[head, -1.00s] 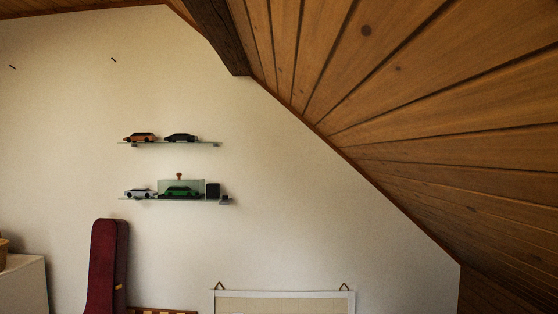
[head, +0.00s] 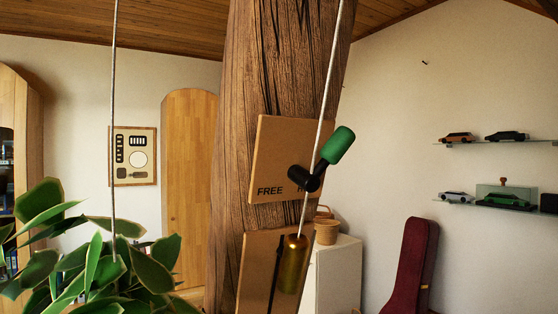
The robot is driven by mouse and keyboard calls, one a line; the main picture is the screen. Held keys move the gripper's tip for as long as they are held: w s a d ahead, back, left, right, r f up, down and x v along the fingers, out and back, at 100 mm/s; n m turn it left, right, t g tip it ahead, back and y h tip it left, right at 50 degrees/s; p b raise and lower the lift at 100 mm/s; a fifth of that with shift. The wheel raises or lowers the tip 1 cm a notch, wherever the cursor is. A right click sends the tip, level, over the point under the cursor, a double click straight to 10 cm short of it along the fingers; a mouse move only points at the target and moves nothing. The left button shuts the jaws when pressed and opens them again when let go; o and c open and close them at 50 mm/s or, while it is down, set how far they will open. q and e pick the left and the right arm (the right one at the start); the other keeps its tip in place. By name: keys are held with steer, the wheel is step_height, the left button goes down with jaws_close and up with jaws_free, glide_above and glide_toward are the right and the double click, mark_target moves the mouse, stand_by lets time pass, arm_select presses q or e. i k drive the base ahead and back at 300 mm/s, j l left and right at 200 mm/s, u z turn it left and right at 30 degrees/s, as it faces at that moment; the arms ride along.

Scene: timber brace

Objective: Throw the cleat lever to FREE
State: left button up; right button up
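The cleat lever (head: 336,146) has a green grip and a black pivot, and is mounted on a tan board (head: 284,140) on the timber brace (head: 285,60). The grip points up and to the right, away from the word FREE, which is printed at the board's lower left. A pale rope (head: 330,90) runs down past the lever to a brass cylinder (head: 293,264) in front of a second tan board (head: 254,270). Neither of my grippers is in the head view.
A leafy plant (head: 90,260) stands at the lower left, with another thin rope (head: 114,110) hanging over it. A white cabinet (head: 338,275) with a basket (head: 326,232) and a dark red instrument case (head: 408,265) stand behind the brace at right.

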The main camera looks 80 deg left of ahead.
mark_target(341, 141)
steer(key=u, duration=0.45)
steer(key=l+u, duration=0.1)
steer(key=u, duration=0.85)
steer(key=k+u, duration=0.1)
steer(key=u, duration=0.85)
